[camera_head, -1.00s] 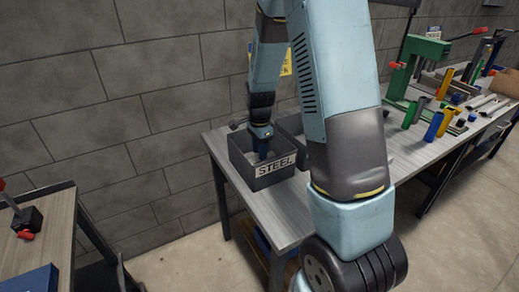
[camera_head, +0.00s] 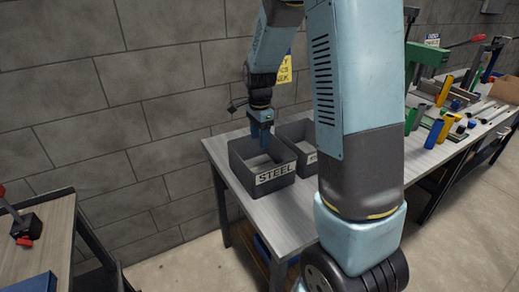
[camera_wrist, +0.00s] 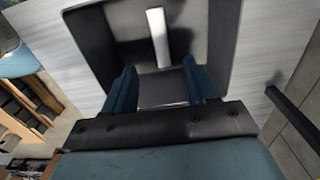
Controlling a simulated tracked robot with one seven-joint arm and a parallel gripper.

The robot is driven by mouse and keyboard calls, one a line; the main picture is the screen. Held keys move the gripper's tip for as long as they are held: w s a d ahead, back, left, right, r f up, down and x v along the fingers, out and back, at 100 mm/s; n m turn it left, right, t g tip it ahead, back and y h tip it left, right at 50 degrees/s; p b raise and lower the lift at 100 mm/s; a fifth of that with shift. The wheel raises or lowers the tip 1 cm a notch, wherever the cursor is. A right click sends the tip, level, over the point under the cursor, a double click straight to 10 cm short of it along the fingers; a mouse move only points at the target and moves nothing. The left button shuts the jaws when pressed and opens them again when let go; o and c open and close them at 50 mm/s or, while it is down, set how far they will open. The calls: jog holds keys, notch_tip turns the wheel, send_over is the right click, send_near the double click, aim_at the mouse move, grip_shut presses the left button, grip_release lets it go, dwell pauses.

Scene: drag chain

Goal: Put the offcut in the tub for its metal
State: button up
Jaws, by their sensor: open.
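The dark grey tub labelled STEEL (camera_head: 275,174) stands on the grey bench top near its left end. A light, narrow bar, the offcut (camera_wrist: 158,38), lies inside the tub in the wrist view. My gripper (camera_head: 263,146) is above the tub. In the wrist view my gripper (camera_wrist: 160,82) has its two blue fingers wide apart, with nothing held between them. The bar lies beyond the fingertips, apart from them. A second dark tub (camera_head: 299,132) stands behind and to the right, its label partly hidden by my arm.
The bench (camera_head: 229,168) runs to the right, with a green machine (camera_head: 428,65) and several coloured tubes and bars on it. A brick wall is close behind. Another bench (camera_head: 45,240) with a red-handled clamp is at left.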

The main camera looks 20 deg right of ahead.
jog(key=s+r+n+t, duration=0.1)
jog(key=s+r+n, duration=0.3)
jog(key=s+r, duration=0.3)
jog(key=s+r+n+t, duration=0.2)
jog(key=s+r+n, duration=0.15)
jog(key=r, duration=0.55)
jog(key=s+r+n+t, duration=0.2)
jog(key=s+r+n, duration=0.2)
jog(key=s+n, duration=0.4)
jog(key=s, duration=0.7)
jog(key=shift+s+t, duration=0.2)
jog(key=shift+t, duration=0.1)
jog(key=shift+r, duration=0.1)
jog(key=shift+c, duration=0.5)
dwell(0.5)
